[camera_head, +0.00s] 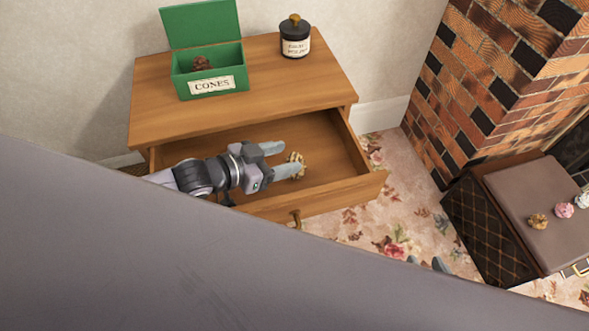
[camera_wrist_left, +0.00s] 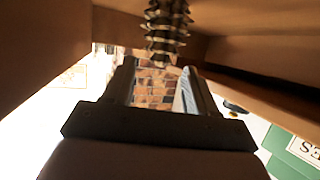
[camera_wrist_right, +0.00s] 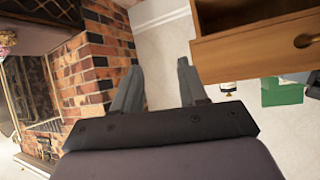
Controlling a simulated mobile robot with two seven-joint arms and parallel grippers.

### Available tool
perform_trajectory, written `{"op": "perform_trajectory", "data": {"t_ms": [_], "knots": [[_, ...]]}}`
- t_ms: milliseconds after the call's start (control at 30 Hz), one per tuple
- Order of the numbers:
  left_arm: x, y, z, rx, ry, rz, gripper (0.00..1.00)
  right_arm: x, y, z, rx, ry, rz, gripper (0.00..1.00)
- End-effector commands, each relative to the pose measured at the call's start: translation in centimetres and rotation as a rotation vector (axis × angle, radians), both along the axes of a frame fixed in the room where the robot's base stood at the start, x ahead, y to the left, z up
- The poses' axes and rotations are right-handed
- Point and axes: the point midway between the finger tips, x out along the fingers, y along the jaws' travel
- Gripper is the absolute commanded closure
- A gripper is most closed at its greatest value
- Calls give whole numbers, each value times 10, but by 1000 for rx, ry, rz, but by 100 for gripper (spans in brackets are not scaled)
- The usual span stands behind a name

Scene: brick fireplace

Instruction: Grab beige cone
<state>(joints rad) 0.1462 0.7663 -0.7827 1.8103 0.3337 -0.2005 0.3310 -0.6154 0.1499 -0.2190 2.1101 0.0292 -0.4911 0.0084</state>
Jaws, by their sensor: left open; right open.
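A beige cone (camera_head: 297,159) lies in the open drawer (camera_head: 330,141) of the wooden chest. My left gripper (camera_head: 287,158) is open inside the drawer, its fingers pointing at the cone. The cone is at the fingertips; I cannot tell whether they touch it. In the left wrist view the cone (camera_wrist_left: 167,32) appears dark and banded, just past the gap between the open fingers (camera_wrist_left: 158,72). My right gripper (camera_wrist_right: 156,75) is open and empty; in the head view only its fingertips (camera_head: 428,264) show above the carpet, mostly hidden behind my own body.
A green box (camera_head: 212,96) labelled CONES, lid open, holds a dark brown cone (camera_head: 201,63) on the chest. A black jar (camera_head: 295,38) stands right of it.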

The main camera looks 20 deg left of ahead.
Motion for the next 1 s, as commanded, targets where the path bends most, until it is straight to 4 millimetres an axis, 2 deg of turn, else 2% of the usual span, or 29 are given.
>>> {"op": "perform_trajectory", "data": {"t_ms": [133,233,433,833,1000], "knots": [[11,-9,-10,-1,-2,0,43,1,4,-9,-4,-10,12,57],[21,-16,-15,0,-3,-1,43,7,16,1,6,-50,41,57],[35,-28,-22,-1,-2,0,43,11,27,6,17,-86,67,57],[40,-32,-21,1,1,0,43,12,30,11,22,-98,75,57],[40,-32,-21,1,0,0,96,12,30,11,21,-99,74,57]]}}
